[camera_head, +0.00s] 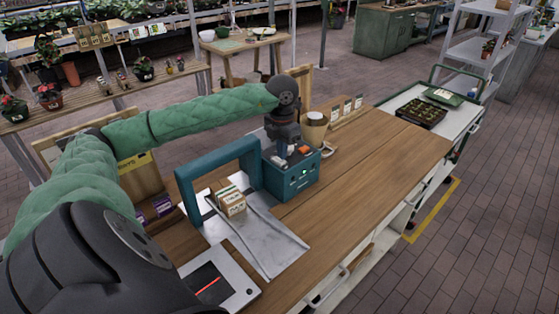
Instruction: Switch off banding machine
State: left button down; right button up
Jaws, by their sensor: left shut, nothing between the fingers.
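The banding machine (292,182) is a teal box with a teal arch joined to its left side, standing on the wooden workbench. A small green light shows on its front face. My left arm reaches over from the left, and my left gripper (285,152) points down at the top of the teal box, its fingers shut and empty. Whether the fingertips touch the top cannot be told. A small banded bundle of packets (230,201) sits on the metal plate under the arch. My right gripper is not in view.
The wooden workbench (385,150) is clear to the right of the machine. A tan pot (314,128) and a wooden rack of small cards (346,110) stand behind the machine. A trolley with a dark tray (421,113) adjoins the right end. Purple packets lie left of the arch.

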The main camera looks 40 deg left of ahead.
aim_at(282, 162)
pick_arm(q)
jog(key=shift+f+b, duration=0.8)
jog(key=shift+f, duration=0.1)
dwell(0.8)
jog(key=shift+r+p, duration=1.05)
jog(key=shift+r, duration=2.5)
